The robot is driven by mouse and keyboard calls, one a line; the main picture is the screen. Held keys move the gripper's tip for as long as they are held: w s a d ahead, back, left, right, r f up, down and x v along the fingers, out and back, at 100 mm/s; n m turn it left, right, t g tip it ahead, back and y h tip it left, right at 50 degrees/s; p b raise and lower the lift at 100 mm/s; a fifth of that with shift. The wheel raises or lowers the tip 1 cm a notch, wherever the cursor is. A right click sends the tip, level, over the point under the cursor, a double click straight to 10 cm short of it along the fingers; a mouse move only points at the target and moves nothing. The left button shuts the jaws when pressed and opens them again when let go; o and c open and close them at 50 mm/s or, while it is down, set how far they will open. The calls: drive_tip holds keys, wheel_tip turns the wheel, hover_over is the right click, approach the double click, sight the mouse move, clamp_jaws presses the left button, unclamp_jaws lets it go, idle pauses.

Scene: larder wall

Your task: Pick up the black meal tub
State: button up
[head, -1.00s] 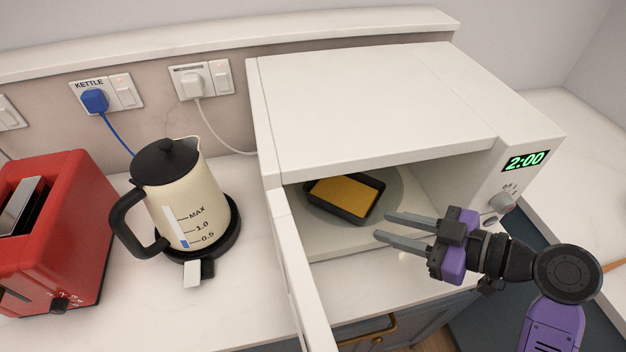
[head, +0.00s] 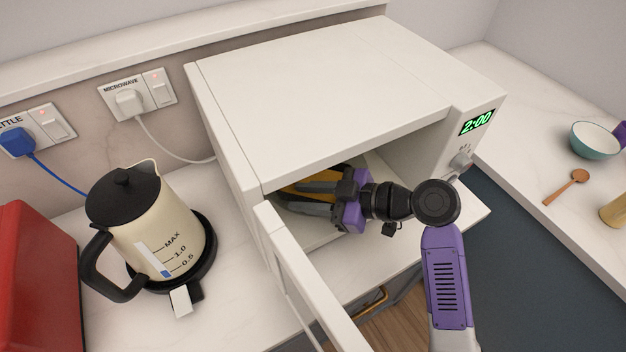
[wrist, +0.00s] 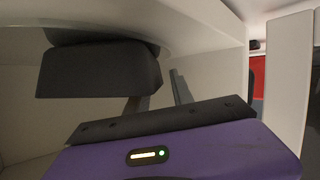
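The black meal tub (wrist: 100,72) with yellow food (head: 300,190) in it sits on the turntable inside the open white microwave (head: 300,95). In the head view my gripper (head: 305,199) reaches through the opening and covers most of the tub. Its grey fingers are apart, with yellow food visible between them. In the wrist view, which looks upside down, one finger passes behind the tub's rim and the other (wrist: 180,87) shows beside the tub. The gripper looks open around a wall of the tub; finger contact cannot be made out.
The microwave door (head: 305,285) stands open on the left of the opening. A cream kettle (head: 150,225) and a red toaster (head: 35,285) stand further left. On the right counter are a teal bowl (head: 595,140) and a wooden spoon (head: 565,187).

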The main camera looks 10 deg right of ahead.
drive_tip(key=shift+w+a+f, duration=0.2)
drive_tip(key=shift+a, duration=0.15)
clamp_jaws()
idle(1.2)
